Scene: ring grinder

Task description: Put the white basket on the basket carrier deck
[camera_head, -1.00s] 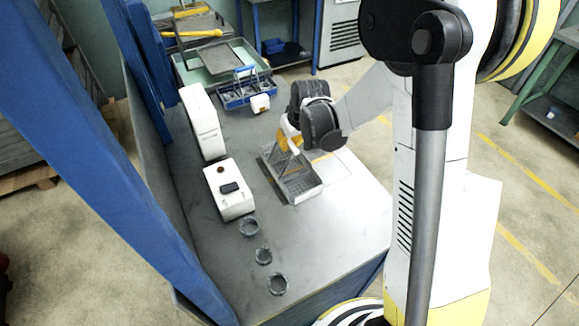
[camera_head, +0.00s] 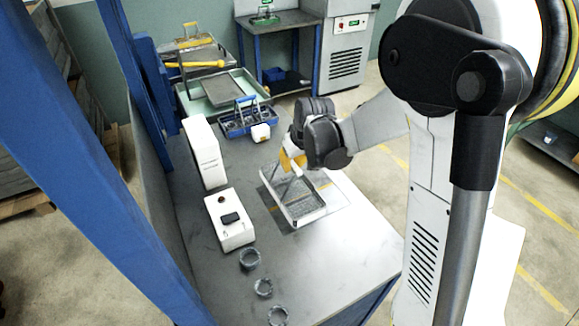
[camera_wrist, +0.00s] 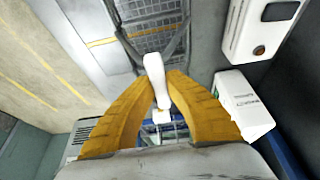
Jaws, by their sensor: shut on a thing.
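The white basket (camera_head: 305,210) is a shallow mesh tray with a pale rim and an upright handle. It is at the middle of the workbench in the head view, seemingly a little above the top, with a dark patch beside it. My gripper (camera_head: 291,162) is above the basket and shut on its handle. In the wrist view my gripper's yellow fingers (camera_wrist: 163,88) close around the white handle grip (camera_wrist: 155,72), with the basket's grey mesh (camera_wrist: 155,40) beyond. I cannot tell which surface is the basket carrier deck.
A white box with a dark screen (camera_head: 231,232) and a taller white unit (camera_head: 203,150) stand left of the basket. A blue basket (camera_head: 236,124) and a green-edged tray (camera_head: 190,103) are behind. Blue posts line the left.

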